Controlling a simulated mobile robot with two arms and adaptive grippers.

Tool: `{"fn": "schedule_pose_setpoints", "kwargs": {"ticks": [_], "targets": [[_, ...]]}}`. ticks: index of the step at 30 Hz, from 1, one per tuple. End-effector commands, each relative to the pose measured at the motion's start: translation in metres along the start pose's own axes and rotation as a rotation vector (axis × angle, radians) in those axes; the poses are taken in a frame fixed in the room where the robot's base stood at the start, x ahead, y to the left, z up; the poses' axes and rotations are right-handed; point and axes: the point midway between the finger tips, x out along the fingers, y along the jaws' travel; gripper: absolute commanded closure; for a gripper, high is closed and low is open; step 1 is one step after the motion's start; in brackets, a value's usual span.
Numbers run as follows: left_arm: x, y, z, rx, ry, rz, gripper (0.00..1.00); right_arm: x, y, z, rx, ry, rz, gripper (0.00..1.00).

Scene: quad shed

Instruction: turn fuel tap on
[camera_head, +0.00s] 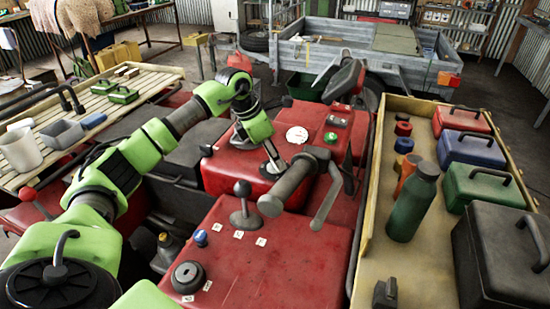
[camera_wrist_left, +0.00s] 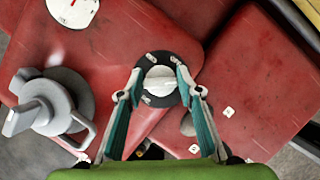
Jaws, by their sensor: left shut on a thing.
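The fuel tap (camera_wrist_left: 160,83) shows in the left wrist view as a pale round knob with a raised bar, on a black disc with small white marks on a red panel. My left gripper (camera_wrist_left: 161,72) is shut on the knob, one fingertip on each side. In the head view my left gripper (camera_head: 273,160) reaches down to the red bodywork, just behind a dark handlebar grip (camera_head: 292,180). The tap itself is mostly hidden there by my fingers and the grip. My right gripper is in neither view.
A white gauge (camera_head: 297,135) sits close beside my left gripper. A gear lever (camera_head: 243,205) and black cap (camera_head: 187,276) stand nearer on the red body. A bench (camera_head: 420,255) with a green bottle (camera_head: 412,205) and toolboxes is at right; a trailer (camera_head: 340,55) stands behind.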

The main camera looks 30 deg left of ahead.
Motion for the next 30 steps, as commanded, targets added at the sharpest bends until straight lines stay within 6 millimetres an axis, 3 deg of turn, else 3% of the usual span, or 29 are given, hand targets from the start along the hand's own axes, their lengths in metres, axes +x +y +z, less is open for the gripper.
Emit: {"fn": "schedule_pose_setpoints", "kwargs": {"ticks": [12,28,29,30], "targets": [[-0.001,0.0009,0.0007,0.172,-0.001,-0.068,0.88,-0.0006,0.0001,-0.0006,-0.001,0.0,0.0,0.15],[-0.0013,0.0008,0.0011,0.197,-0.002,-0.077,0.88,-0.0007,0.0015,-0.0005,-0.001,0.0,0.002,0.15],[-0.0013,0.0008,0.0011,0.197,-0.002,-0.077,0.64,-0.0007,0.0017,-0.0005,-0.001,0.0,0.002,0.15],[-0.0013,0.0008,0.0011,0.197,-0.002,-0.077,0.54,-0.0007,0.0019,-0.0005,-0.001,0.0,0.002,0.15]]}}
